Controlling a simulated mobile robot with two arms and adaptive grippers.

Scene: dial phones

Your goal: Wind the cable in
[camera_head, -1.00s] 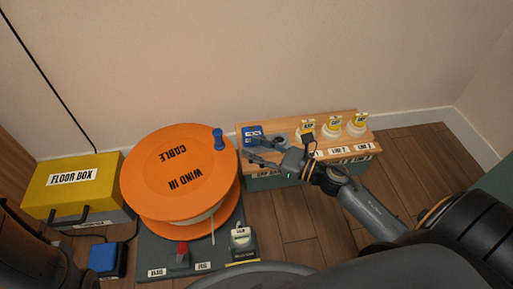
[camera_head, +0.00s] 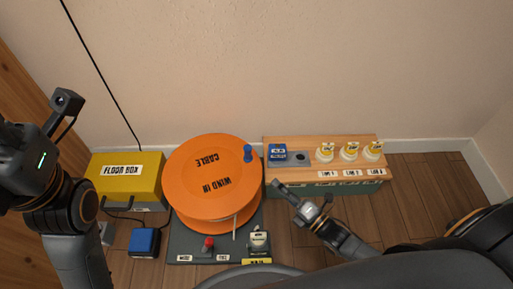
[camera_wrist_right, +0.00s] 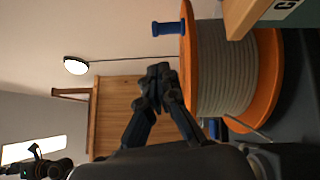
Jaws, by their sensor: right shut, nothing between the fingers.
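The orange cable reel (camera_head: 190,190) marked WIND IN and CABLE stands on a dark base (camera_head: 185,248). Its blue crank knob (camera_head: 248,153) sits upright near the rim at upper right. In the right wrist view, grey cable (camera_wrist_right: 222,70) is wound around the reel's core, and the knob (camera_wrist_right: 168,29) shows above the fingers. My right gripper (camera_head: 277,184) is shut and empty, right of the reel and in front of the wooden shelf. Its closed fingertips (camera_wrist_right: 160,72) show in the wrist view, apart from the reel. My left gripper's body (camera_head: 30,160) is raised at far left; its fingers are not clearly visible.
A yellow floor box (camera_head: 125,178) and a blue box (camera_head: 144,241) stand left of the reel. A red-topped switch (camera_head: 208,243) is on the base. Floor (camera_head: 420,200) is clear at right.

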